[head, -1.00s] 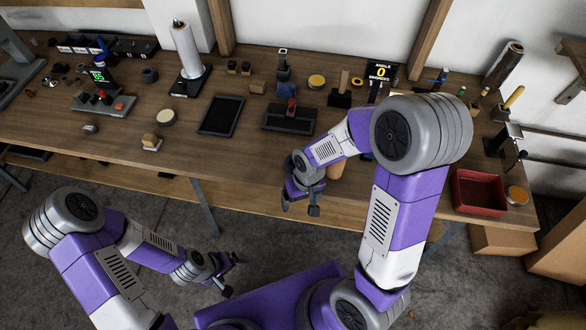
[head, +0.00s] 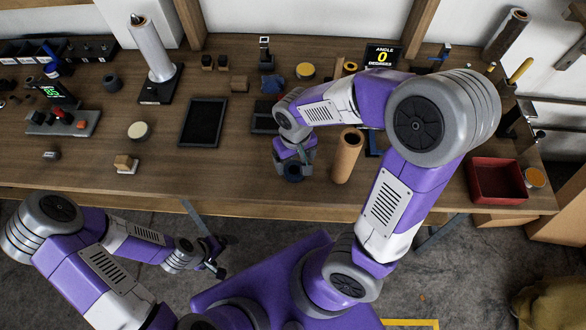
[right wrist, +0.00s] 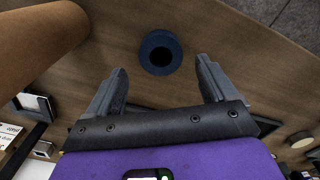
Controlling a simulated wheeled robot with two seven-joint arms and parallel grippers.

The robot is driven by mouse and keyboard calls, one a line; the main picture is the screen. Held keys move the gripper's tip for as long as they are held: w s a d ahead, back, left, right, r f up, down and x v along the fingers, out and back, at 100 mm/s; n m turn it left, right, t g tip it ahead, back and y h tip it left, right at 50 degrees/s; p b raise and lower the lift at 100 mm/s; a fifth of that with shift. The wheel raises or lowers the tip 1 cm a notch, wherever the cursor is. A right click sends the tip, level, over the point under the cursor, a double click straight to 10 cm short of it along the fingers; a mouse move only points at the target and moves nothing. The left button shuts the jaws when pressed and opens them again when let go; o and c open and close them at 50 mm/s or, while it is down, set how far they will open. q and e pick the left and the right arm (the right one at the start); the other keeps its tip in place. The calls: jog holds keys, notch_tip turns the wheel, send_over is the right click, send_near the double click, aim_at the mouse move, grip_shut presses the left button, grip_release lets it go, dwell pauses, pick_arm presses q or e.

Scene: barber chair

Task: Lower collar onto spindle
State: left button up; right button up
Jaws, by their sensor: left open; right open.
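A dark blue collar (head: 293,173), a short ring with a round hole, stands on the wooden table near its front edge. In the right wrist view the collar (right wrist: 160,52) lies ahead of and between the two fingers. My right gripper (head: 294,160) is open and empty above it; the right wrist view shows its fingers (right wrist: 160,82) apart, with no visible contact. A silver upright cylinder on a black base, which looks like the spindle (head: 151,48), stands at the back left. My left gripper (head: 219,257) is open and empty off the table's front edge.
A tall brown tube (head: 346,157) stands close to the right of my right gripper. A black tray (head: 204,122) lies between the collar and the spindle. A red bin (head: 497,181) is at the right, and an angle display (head: 382,56) at the back.

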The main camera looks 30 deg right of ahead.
notch_tip(320, 180, down, 4)
jog(key=shift+f+b, duration=0.2)
jog(key=shift+b, duration=0.65)
jog(key=shift+w+r, duration=0.1)
jog(key=shift+r, duration=0.05)
jog(key=c, duration=1.2)
